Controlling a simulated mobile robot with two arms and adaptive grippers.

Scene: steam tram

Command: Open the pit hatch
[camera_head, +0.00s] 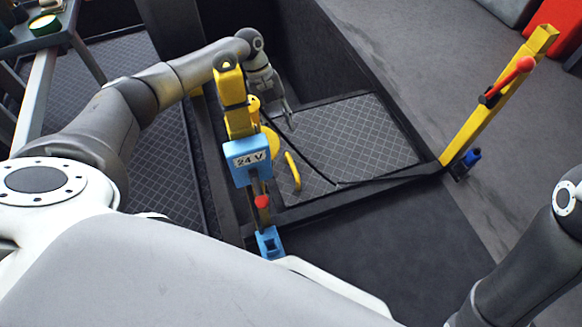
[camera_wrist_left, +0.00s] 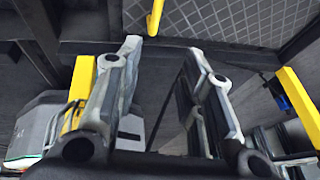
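The pit hatch (camera_head: 355,135) is a grey diamond-patterned plate lying flat in a dark frame, and it appears closed. Its yellow handle (camera_head: 292,171) stands at the near left part of the plate. My left gripper (camera_head: 284,115) is over the plate's left side, beyond the handle and apart from it. In the left wrist view my left gripper (camera_wrist_left: 165,62) has its two fingers spread with nothing between them. The handle (camera_wrist_left: 155,17) shows at the top of that view, beyond the fingertips, with the plate (camera_wrist_left: 235,18) behind it. My right gripper is out of view.
A yellow post with a blue 24 V box (camera_head: 248,158) stands close left of the handle. A yellow post with a red lever (camera_head: 495,95) stands right of the hatch. Dark walls bound the far side. Clear floor (camera_head: 370,245) lies in front.

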